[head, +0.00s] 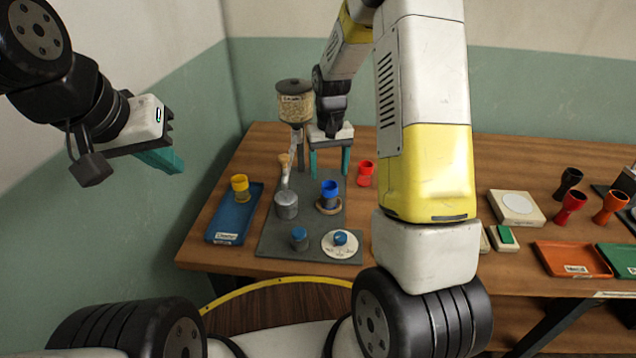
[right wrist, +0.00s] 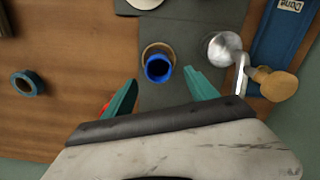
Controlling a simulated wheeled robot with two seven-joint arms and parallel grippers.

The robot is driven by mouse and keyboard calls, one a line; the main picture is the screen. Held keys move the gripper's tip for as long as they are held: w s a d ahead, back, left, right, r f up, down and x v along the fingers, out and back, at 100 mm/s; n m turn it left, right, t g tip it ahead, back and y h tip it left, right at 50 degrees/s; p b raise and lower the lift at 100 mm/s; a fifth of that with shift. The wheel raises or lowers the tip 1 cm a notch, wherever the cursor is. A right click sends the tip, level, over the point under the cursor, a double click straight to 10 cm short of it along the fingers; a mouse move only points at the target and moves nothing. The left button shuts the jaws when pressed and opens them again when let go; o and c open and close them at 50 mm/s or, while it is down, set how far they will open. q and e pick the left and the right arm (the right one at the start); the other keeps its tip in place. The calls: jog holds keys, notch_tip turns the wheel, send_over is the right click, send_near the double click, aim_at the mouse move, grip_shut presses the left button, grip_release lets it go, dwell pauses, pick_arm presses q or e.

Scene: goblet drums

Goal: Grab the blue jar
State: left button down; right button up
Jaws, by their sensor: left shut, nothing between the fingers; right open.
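The blue jar (head: 330,192) is a goblet shape with a bright blue rim. It stands upright on a round tan base on the dark grey mat (head: 270,240). In the right wrist view the blue jar (right wrist: 158,70) shows from above with its mouth open. My right gripper (head: 330,163) is open and empty, pointing down just behind the jar. In the right wrist view its fingers (right wrist: 160,95) are spread, with the jar just beyond the gap between their tips. My left gripper (head: 160,160) is shut and empty, up at the left, far from the jar.
A hopper (head: 295,105) and a metal cup (head: 287,205) stand left of the jar. A red goblet (head: 365,172) is close to the right finger. A blue tray (head: 228,228) holds a yellow goblet (head: 240,187). Two blue-topped items (head: 300,238) (head: 340,238) stand in front.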

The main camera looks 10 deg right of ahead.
aim_at(329, 187)
notch_tip(329, 187, down, 7)
jog(key=shift+d, duration=0.15)
grip_shut()
dwell(0.5)
jog(key=shift+r, duration=0.1)
